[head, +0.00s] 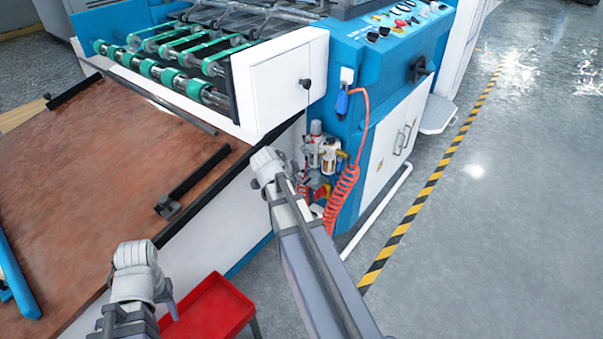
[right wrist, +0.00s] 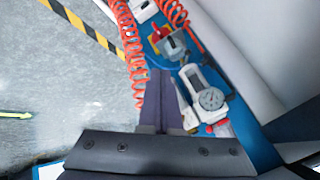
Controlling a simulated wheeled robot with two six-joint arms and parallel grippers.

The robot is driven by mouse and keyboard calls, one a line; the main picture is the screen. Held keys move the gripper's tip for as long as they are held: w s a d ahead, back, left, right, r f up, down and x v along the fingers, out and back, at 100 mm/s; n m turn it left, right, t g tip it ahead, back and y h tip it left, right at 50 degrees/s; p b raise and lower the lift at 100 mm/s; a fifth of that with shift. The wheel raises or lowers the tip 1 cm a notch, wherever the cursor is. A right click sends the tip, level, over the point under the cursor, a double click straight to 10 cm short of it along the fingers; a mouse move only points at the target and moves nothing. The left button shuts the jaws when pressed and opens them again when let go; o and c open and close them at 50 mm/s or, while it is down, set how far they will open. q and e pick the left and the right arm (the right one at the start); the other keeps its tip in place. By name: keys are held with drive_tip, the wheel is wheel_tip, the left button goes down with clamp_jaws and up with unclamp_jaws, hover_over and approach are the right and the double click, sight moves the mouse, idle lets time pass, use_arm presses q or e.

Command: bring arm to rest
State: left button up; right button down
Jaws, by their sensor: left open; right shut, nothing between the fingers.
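My right arm reaches up the middle of the head view, its pale wrist joint (head: 268,165) beside the blue machine's air fittings. In the right wrist view my right gripper (right wrist: 163,98) is shut and empty, its dark fingers together in front of the coiled hose and gauge. In the head view that gripper is mostly hidden by its own arm. My left arm is bent at the lower left, over the front edge of the brown board. Part of my left gripper (head: 168,298) shows beside its joint, above a red tray; it is open, with nothing seen in it.
The blue and white machine (head: 385,80) has green rollers (head: 160,72). A red coiled hose (head: 342,188) and a gauge (right wrist: 211,98) are close to my right gripper. The brown board (head: 90,170) lies left, the red tray (head: 215,305) below. Floor beyond the striped line (head: 430,185) is clear.

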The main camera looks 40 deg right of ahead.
use_arm(q)
drive_tip(key=shift+r, duration=0.3)
use_arm(e)
drive_tip(key=shift+s+a+r, duration=0.1)
drive_tip(key=shift+a+r, duration=0.15)
drive_tip(key=shift+r, duration=0.05)
